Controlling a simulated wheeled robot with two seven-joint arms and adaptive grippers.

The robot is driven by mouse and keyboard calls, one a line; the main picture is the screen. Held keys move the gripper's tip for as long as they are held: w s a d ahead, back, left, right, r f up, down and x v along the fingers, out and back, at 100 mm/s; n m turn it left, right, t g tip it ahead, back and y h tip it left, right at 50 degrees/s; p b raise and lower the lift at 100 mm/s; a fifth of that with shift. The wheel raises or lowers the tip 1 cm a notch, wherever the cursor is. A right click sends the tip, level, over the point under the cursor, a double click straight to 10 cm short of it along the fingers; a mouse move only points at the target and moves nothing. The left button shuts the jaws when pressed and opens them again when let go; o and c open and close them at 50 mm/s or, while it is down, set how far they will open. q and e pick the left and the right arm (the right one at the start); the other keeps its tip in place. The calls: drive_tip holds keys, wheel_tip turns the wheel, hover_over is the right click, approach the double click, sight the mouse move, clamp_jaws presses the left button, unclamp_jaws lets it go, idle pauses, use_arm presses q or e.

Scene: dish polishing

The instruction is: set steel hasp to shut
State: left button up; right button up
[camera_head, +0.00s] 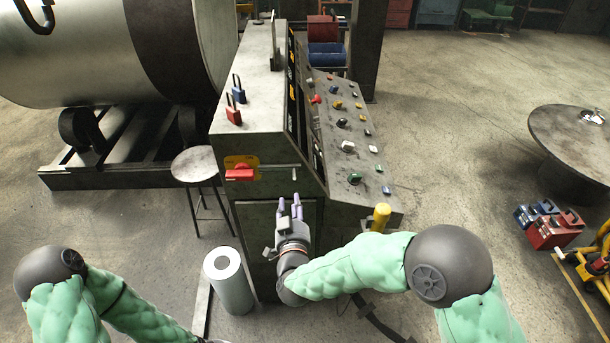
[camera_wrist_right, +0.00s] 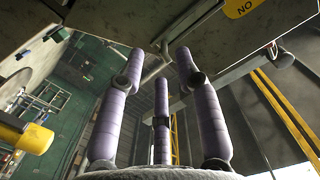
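A thin bent steel bar (camera_wrist_right: 195,28), which may be the hasp, shows on the cabinet in the right wrist view, just beyond my fingertips. In the head view a small pale metal piece (camera_head: 295,173) on the cabinet front may be the same part; whether it is shut cannot be told. My right gripper (camera_head: 289,204) is in front of the cabinet's lower front, fingers pointing up. In the right wrist view its purple fingers (camera_wrist_right: 160,66) are spread, with nothing between them. I cannot tell whether a fingertip touches the bar.
A stool (camera_head: 195,164) and a white cylinder (camera_head: 230,285) stand to the left. A yellow post (camera_head: 381,217) is close to my right forearm.

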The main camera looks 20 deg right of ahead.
sight(294, 173)
drive_tip(key=shift+m+t+h, duration=0.3)
drive_tip(key=shift+t+h, duration=0.1)
drive_tip(key=x, duration=0.3)
drive_tip(key=r+b+x, duration=0.1)
drive_tip(key=x, duration=0.3)
drive_tip(key=d+b+x, duration=0.1)
drive_tip(key=x, duration=0.2)
drive_tip(key=shift+w+r, duration=0.1)
drive_tip(key=shift+r, duration=0.2)
use_arm(q)
drive_tip(key=shift+x, duration=1.1)
drive_tip(key=shift+s+a, duration=0.1)
